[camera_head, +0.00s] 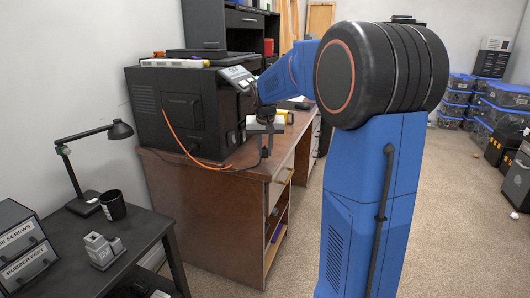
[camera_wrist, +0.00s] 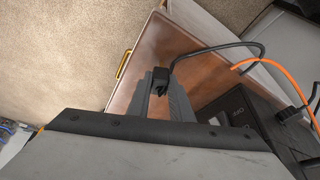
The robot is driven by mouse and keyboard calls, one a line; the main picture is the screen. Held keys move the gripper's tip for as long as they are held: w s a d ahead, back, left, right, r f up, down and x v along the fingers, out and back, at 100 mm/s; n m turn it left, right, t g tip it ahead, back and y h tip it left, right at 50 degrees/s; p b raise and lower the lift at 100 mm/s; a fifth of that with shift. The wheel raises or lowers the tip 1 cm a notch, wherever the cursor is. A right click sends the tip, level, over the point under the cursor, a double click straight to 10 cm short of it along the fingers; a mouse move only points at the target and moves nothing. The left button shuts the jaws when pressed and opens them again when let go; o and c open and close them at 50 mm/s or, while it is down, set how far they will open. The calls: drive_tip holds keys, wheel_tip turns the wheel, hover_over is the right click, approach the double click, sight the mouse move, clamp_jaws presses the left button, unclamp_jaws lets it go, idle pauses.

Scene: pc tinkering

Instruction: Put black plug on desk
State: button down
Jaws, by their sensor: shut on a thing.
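The black plug (camera_wrist: 158,77) is between the fingers of my gripper (camera_wrist: 161,90) in the wrist view, with its black cable curving away to the right. In the head view my gripper (camera_head: 266,146) is at the near front corner of the brown wooden desk (camera_head: 205,190), and the plug (camera_head: 266,153) is a small dark shape at its tip. The wrist view shows the desk top (camera_wrist: 190,42) around and behind the plug. I cannot tell whether the plug touches the desk. My gripper is shut on the plug.
A black boxy machine (camera_head: 175,107) stands on the desk, left of my gripper. An orange cable (camera_head: 182,140) hangs from it across the desk top. A dark side table (camera_head: 130,260) with a lamp (camera_head: 77,165) and a cup (camera_head: 113,205) stands at left.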

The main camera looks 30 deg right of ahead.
drive_tip(key=shift+f, duration=0.45)
drive_tip(key=shift+f, duration=0.1)
drive_tip(key=c, duration=1.6)
unclamp_jaws()
drive_tip(key=v, duration=1.2)
drive_tip(key=s+a+f+n+y, duration=0.1)
drive_tip(key=s+a+f+n, duration=0.1)
drive_tip(key=s+a, duration=0.6)
drive_tip(key=s+a+f+n, duration=0.1)
drive_tip(key=s+a+f, duration=0.15)
drive_tip(key=s, duration=0.85)
drive_tip(key=s+a+f+n, duration=0.1)
drive_tip(key=s+a+f, duration=0.1)
drive_tip(key=s, duration=0.3)
drive_tip(key=s+a+f+n+t, duration=0.1)
drive_tip(key=s+a+f, duration=0.1)
drive_tip(key=s+f, duration=0.3)
drive_tip(key=s+a+f+n+y, duration=0.1)
drive_tip(key=s+a+f, duration=0.1)
drive_tip(key=s, duration=0.4)
drive_tip(key=shift+f, duration=0.9)
